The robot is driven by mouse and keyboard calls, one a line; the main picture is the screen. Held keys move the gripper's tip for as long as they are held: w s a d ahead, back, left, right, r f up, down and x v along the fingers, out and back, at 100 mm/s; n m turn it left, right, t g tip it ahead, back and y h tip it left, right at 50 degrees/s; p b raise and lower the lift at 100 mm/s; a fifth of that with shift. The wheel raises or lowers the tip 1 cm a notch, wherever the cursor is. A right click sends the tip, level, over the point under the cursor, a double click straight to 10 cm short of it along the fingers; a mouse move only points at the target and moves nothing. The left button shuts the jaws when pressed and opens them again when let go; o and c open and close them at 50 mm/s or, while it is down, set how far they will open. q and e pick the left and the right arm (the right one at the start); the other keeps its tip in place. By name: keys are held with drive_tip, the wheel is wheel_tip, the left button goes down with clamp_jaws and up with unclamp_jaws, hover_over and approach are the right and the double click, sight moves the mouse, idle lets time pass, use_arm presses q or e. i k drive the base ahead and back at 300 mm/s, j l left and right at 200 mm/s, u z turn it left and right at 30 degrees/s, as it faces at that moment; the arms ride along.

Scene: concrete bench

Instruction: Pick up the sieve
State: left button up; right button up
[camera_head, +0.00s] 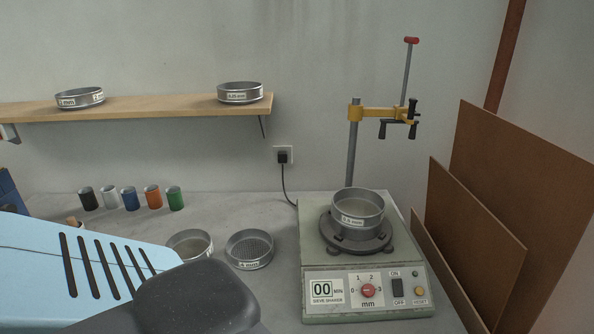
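Several round metal sieves are in the head view. One sieve (357,208) sits upright on the shaker (365,308) at the right of the bench, with a white label on its front. A sieve labelled 4 mm (249,260) stands on the bench left of the shaker. Another sieve (190,242) is beside it, its lower part hidden. Two more are on the shelf: a sieve labelled 2 mm (80,99) at the left and a sieve with a small-print label (240,91) at the right end. Neither gripper is in view.
The wooden shelf (160,107) runs along the wall. A row of small coloured cylinders (129,199) stands at the back left. A clamp stand (352,150) rises behind the shaker. Brown boards (475,230) lean at the right. The lower left is blocked close to the camera.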

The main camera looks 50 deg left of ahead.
sight(248, 249)
drive_tip(key=u, duration=1.95)
